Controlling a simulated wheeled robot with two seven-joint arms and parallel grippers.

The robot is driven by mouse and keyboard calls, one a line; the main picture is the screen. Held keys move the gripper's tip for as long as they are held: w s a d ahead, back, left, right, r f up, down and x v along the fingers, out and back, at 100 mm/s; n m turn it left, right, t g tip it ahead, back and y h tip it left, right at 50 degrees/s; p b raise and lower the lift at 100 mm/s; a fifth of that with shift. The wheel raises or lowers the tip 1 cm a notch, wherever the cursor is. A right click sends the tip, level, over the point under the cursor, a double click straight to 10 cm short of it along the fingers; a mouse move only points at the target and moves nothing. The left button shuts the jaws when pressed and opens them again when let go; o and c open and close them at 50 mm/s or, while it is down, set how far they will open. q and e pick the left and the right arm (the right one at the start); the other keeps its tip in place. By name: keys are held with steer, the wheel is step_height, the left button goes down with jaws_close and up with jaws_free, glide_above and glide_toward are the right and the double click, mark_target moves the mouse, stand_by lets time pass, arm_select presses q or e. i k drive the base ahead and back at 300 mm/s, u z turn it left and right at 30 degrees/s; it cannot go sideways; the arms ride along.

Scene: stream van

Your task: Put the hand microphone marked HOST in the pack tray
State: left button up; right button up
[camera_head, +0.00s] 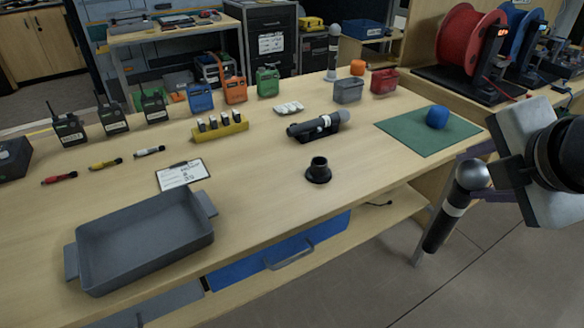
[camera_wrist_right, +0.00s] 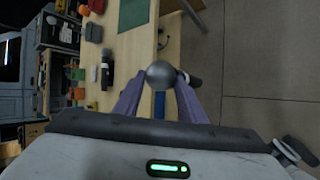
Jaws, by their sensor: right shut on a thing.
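My right gripper (camera_head: 478,172) is shut on a hand microphone (camera_head: 442,222) with a grey ball head, dark body and pale band. It hangs tilted, head up, beyond the table's front right edge. Any lettering on it is unreadable. In the right wrist view its ball head (camera_wrist_right: 160,74) sits between the purple fingers of the right gripper (camera_wrist_right: 159,88). The grey pack tray (camera_head: 150,243) stands empty at the table's front left, far from this gripper. Another microphone (camera_head: 305,127) lies on a dark cradle, and one stands upright (camera_head: 333,60) at the back. My left gripper is not in view.
A black round holder (camera_head: 318,172) stands empty near the front edge. A clipboard (camera_head: 182,175), yellow battery rack (camera_head: 220,131) and several radios and pouches occupy the table. A blue ball (camera_head: 437,117) rests on a green mat (camera_head: 405,134). Bare tabletop lies right of the tray.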

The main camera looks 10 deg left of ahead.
mark_target(148, 242)
steer(key=z, duration=0.4)
steer(key=k, duration=1.05)
steer(key=u, duration=1.15)
steer(key=i, duration=1)
steer(key=z, duration=0.05)
